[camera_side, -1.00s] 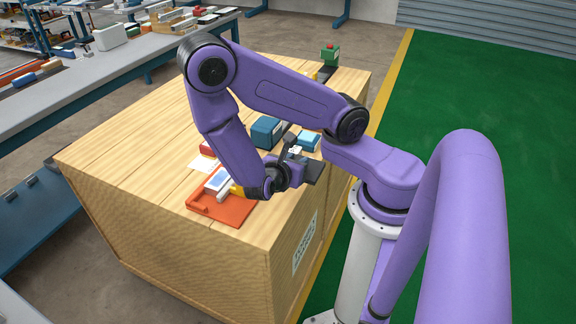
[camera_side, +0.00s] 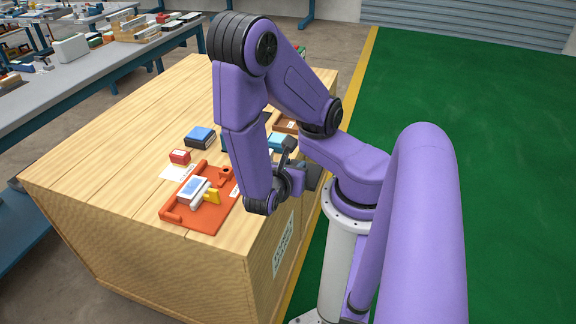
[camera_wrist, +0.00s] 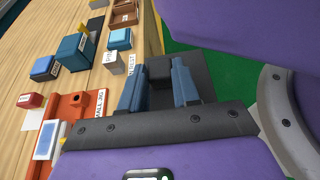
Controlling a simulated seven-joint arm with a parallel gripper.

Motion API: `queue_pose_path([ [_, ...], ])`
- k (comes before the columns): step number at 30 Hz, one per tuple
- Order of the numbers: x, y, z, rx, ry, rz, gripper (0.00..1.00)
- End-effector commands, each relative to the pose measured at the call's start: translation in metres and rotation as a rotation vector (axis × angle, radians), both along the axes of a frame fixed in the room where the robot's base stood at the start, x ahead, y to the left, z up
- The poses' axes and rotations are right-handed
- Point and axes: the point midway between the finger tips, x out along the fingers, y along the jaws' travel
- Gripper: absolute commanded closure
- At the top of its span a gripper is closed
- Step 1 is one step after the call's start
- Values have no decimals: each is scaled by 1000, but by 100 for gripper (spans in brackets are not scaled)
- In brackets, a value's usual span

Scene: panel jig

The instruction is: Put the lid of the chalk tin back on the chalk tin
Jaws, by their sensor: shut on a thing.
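My gripper (camera_wrist: 157,88) has two blue fingers, shut on a dark grey flat piece (camera_wrist: 203,74), which looks like the lid. In the side view my gripper (camera_side: 291,178) is right of the orange jig, near the crate's right edge, and the dark piece (camera_side: 313,174) sticks out on its right. The held piece is partly hidden by the fingers. I cannot tell for sure which box is the chalk tin. A light blue box (camera_wrist: 120,39) stands ahead of the fingers, apart from them; it shows partly in the side view (camera_side: 277,141), behind my arm.
The orange jig (camera_side: 205,222) bears a white and blue block (camera_side: 192,190) and a yellow part (camera_side: 212,196). A red box (camera_side: 180,156), a blue box (camera_side: 200,137), a teal box (camera_wrist: 75,52) and a brown tray (camera_wrist: 124,14) stand farther back. The crate's left top is bare.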

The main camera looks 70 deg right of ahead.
Motion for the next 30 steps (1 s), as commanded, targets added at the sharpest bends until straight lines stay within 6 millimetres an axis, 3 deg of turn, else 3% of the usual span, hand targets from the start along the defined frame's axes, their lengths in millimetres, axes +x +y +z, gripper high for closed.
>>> queue_pose_path([
  [5, 22, 21, -14, 1, 1, 8, 99],
  [8, 51, 38, -25, 2, 1, 22, 99],
  [12, 103, 54, -38, 2, -1, 50, 99],
  [17, 169, 59, -46, 2, -4, 83, 99],
  [23, 251, 39, -45, 1, -4, 101, 99],
  [30, 335, -16, -33, 0, -5, 93, 99],
])
